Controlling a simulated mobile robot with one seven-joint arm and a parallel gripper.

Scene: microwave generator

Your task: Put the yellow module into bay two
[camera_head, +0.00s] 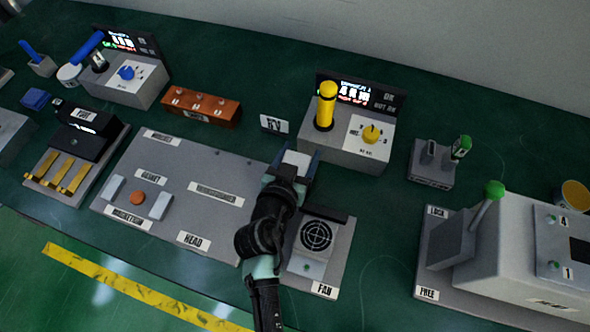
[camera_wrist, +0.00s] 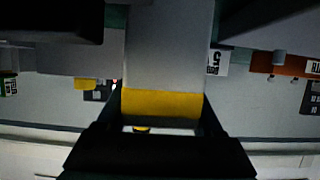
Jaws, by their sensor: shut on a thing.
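My gripper (camera_head: 291,168) is above the bench, just right of the large grey board. It is shut on a block (camera_head: 297,159) that shows a pale top in the head view. In the wrist view the held block (camera_wrist: 160,103) is grey with a yellow band, between the fingers of my gripper (camera_wrist: 160,122). I cannot tell whether its underside touches anything. The large grey board (camera_head: 215,165) has several labelled places, including HEAD and one like MAGNETRON. I cannot make out which place is bay two.
A grey unit (camera_head: 345,150) with a yellow cylinder (camera_head: 326,108) and knob stands behind my gripper. A fan plate (camera_head: 317,250) lies close right of my arm. An orange-brown block (camera_head: 198,104) is behind the board. A lever machine (camera_head: 520,245) stands right. Black unit (camera_head: 85,130) is left.

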